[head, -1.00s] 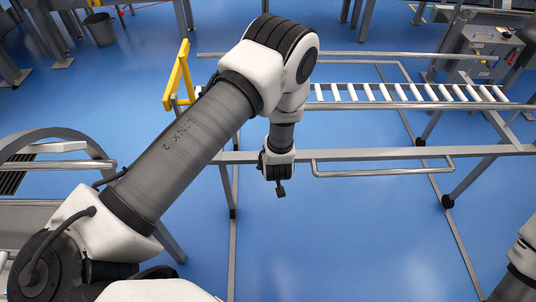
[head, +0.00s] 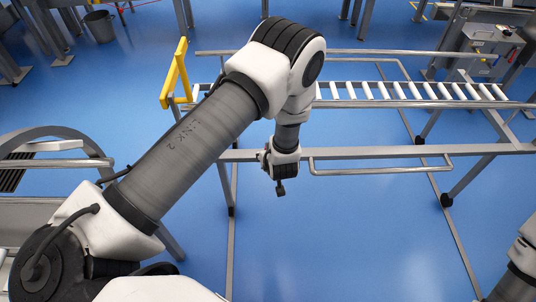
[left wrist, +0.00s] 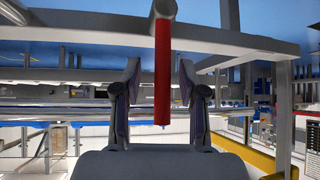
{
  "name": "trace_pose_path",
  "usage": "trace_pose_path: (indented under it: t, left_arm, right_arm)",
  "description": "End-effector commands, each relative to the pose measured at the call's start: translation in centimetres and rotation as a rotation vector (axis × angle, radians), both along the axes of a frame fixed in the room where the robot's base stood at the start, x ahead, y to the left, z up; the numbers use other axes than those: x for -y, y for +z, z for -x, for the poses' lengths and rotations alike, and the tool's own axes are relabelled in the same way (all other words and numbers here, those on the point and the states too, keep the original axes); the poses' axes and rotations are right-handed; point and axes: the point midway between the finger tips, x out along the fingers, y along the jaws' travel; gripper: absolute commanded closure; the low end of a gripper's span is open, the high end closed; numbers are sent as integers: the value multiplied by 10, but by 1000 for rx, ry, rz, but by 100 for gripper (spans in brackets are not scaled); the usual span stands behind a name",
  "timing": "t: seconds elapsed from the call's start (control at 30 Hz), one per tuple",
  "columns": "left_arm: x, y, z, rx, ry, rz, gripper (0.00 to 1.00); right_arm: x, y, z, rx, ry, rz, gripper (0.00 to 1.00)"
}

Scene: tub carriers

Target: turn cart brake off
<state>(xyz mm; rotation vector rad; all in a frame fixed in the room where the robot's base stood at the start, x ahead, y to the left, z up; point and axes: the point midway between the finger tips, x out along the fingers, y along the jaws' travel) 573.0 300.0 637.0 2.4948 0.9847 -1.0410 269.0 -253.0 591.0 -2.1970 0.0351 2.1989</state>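The cart (head: 335,154) is a grey metal frame with a deck of white rollers. Its red brake lever (left wrist: 162,75) hangs down from a grey fitting under a grey beam in the left wrist view; in the head view I cannot make it out. My left gripper (head: 280,188) is low, just in front of the cart's near rail. In the left wrist view its two fingers (left wrist: 160,82) are spread, one on each side of the lever in the picture, with visible gaps. I cannot tell whether the lever is at fingertip depth. My right gripper is out of view.
A yellow bar (head: 176,75) stands at the cart's left end. A metal loop handle (head: 380,172) sticks out from the near rail, right of my left gripper. A curved grey frame (head: 55,135) is at the left. The blue floor in front is clear.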

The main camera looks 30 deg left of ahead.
Motion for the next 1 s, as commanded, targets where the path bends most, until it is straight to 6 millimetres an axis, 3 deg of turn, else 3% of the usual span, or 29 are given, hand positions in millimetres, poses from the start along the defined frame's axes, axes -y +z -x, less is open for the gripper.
trace_pose_path:
  t: [0.17, 0.53, 1.0]
  left_arm:
    - [3, 4, 2, 1, -1, 0, 59]
    - [35, 49, 34, 0, -4, -2, 59]
    - [37, 53, 38, 0, 0, 0, 59]
  right_arm:
    - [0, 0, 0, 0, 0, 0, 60]
    - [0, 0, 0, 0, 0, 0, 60]
    - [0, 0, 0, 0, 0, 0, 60]
